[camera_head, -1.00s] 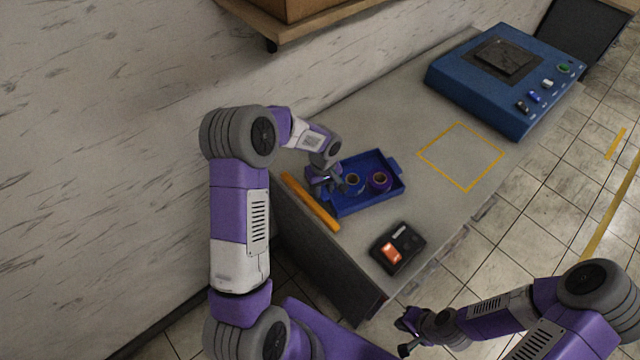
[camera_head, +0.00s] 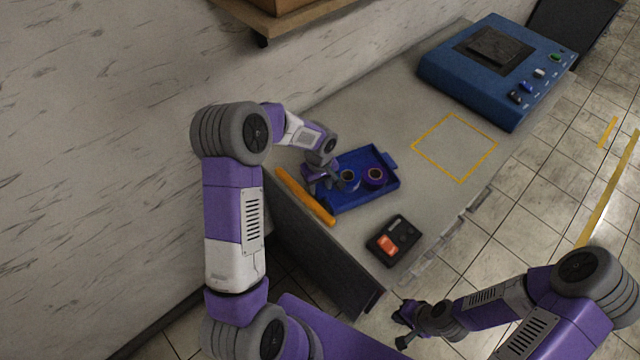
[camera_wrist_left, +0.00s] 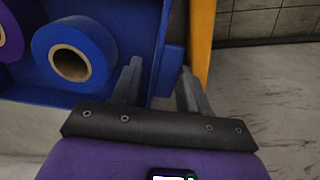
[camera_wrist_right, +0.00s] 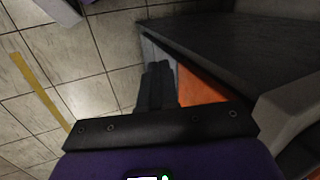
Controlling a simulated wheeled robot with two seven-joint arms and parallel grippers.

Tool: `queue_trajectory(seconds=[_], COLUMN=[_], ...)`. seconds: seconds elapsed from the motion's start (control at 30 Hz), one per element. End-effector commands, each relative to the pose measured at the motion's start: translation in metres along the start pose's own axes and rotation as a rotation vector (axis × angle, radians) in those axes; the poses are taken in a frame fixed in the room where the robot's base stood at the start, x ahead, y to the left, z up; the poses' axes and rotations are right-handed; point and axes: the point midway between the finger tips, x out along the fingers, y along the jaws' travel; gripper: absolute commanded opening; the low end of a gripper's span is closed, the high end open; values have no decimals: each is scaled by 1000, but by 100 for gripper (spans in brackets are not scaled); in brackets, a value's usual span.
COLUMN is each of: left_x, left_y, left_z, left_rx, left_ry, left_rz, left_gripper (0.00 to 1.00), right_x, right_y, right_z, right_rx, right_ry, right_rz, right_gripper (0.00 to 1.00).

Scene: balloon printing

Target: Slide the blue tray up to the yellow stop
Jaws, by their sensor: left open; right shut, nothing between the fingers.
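The blue tray (camera_head: 378,199) lies on the table with a blue roll (camera_head: 348,178) and a purple roll (camera_head: 374,176) inside. The yellow stop (camera_head: 305,195) is a bar along the table's left edge, close beside the tray. In the left wrist view, a tab of the tray (camera_wrist_left: 172,72) shows near the stop (camera_wrist_left: 200,40); I cannot tell whether they touch. My left gripper (camera_head: 322,182) is open at the tray's stop-side end, its fingers (camera_wrist_left: 160,70) on either side of the tab. My right gripper (camera_head: 403,326) is shut and empty, off the table's front edge.
A black device with an orange patch (camera_head: 394,241) lies near the table's front edge. A yellow outlined square (camera_head: 455,148) on the table is empty. A blue machine (camera_head: 497,68) stands at the far end. A shelf (camera_head: 290,18) overhangs at the back wall.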

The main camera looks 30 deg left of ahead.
Motion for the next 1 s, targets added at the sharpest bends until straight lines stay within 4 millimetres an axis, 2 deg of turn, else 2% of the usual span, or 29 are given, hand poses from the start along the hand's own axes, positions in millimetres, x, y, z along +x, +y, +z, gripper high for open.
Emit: queue_trajectory(seconds=[0.03, 0.23, 0.6, 0.7, 1.0], left_x=[4, 1, -58, -68, -74], left_y=[-9, -10, -1, 1, 2], left_z=[2, 2, -1, -1, -1], left_rx=[-6, -7, -3, 0, -1], left_ry=[-13, -12, -2, -2, -2], left_rz=[-26, -26, -8, -6, -3], left_gripper=[60, 60, 60, 60, 60], right_x=[0, -1, -10, -11, -11], right_y=[0, 0, -4, -4, -4], right_z=[0, 0, 1, 0, 0], right_rx=[0, 0, 0, 0, 0], right_ry=[0, 0, 0, 0, 0], right_rz=[0, 0, 0, 0, 0], right_gripper=[0, 0, 0, 0, 0])
